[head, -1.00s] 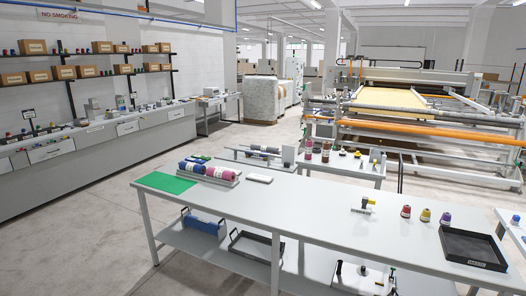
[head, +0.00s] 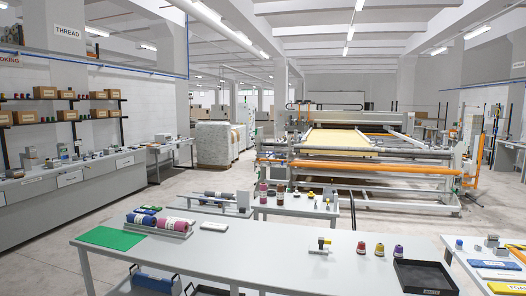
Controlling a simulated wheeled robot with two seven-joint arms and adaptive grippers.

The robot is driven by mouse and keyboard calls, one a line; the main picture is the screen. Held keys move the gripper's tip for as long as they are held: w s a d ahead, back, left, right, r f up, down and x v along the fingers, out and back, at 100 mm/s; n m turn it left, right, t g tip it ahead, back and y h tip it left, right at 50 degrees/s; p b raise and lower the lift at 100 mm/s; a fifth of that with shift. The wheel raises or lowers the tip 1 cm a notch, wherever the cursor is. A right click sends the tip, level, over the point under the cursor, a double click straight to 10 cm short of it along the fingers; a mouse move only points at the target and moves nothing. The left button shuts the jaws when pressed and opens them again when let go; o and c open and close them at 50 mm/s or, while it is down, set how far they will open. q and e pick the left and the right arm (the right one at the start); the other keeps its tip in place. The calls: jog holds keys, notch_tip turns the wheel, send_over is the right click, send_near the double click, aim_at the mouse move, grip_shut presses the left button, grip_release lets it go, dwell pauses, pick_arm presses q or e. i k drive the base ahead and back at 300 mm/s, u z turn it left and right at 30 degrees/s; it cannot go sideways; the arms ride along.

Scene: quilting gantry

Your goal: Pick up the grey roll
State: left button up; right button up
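A grey roll (head: 218,195) with a pale label band lies on a low stand (head: 195,206) behind the left part of the long grey table (head: 260,262). It is small in the head view, and its far side is hidden. Neither of my grippers shows in the head view.
The table holds a green mat (head: 110,237), blue and pink rolls in a cradle (head: 178,231), a white box (head: 214,226), several thread cones (head: 379,249) and a black tray (head: 425,278). A cart with spools (head: 295,207) stands behind it. A quilting machine (head: 360,143) fills the back.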

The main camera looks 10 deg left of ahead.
aim_at(216, 195)
jog(key=u, duration=1.95)
jog(key=i, duration=7.7)
jog(key=z, duration=1.5)
